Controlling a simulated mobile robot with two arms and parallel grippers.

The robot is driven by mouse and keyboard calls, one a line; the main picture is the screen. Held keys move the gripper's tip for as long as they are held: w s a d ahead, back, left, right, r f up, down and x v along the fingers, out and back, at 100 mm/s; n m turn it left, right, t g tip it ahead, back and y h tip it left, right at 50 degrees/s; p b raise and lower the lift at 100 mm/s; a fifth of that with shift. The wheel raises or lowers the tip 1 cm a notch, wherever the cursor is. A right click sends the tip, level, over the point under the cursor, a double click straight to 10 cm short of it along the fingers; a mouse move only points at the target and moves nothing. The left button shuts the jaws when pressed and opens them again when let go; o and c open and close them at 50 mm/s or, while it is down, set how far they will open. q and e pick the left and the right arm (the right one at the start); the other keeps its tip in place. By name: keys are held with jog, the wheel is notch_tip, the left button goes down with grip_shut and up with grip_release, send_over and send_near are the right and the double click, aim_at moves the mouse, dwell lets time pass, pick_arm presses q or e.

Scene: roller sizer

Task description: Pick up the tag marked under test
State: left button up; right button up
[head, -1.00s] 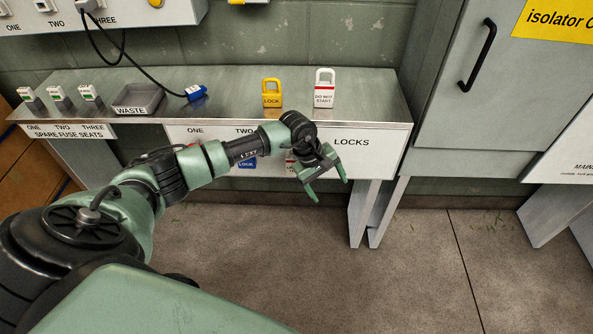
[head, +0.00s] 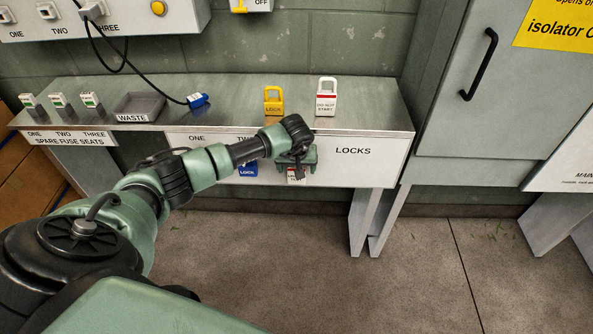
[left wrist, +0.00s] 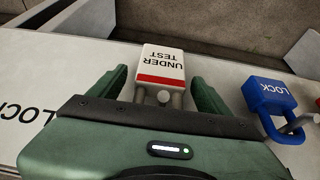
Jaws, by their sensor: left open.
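The white tag marked UNDER TEST, with a red band (left wrist: 161,60), hangs at the front panel of the bench. In the head view the tag (head: 296,176) is mostly hidden behind my left gripper (head: 299,160). In the left wrist view the tag lies between the two green fingers of my left gripper (left wrist: 157,84), with a gap on each side. The gripper is open and does not hold the tag. My right gripper is not in view.
A blue lock (left wrist: 268,98) hangs close beside the tag. A yellow lock (head: 273,103) and a white DO NOT START tag (head: 327,100) stand on the bench top (head: 230,112). A waste tray (head: 140,106) and a blue plug (head: 197,100) are farther left.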

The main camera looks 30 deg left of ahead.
pick_arm(q)
jog(key=shift+w+f, duration=0.1)
jog(key=shift+f, duration=0.1)
jog(key=c, duration=1.5)
jog(key=shift+r, duration=0.2)
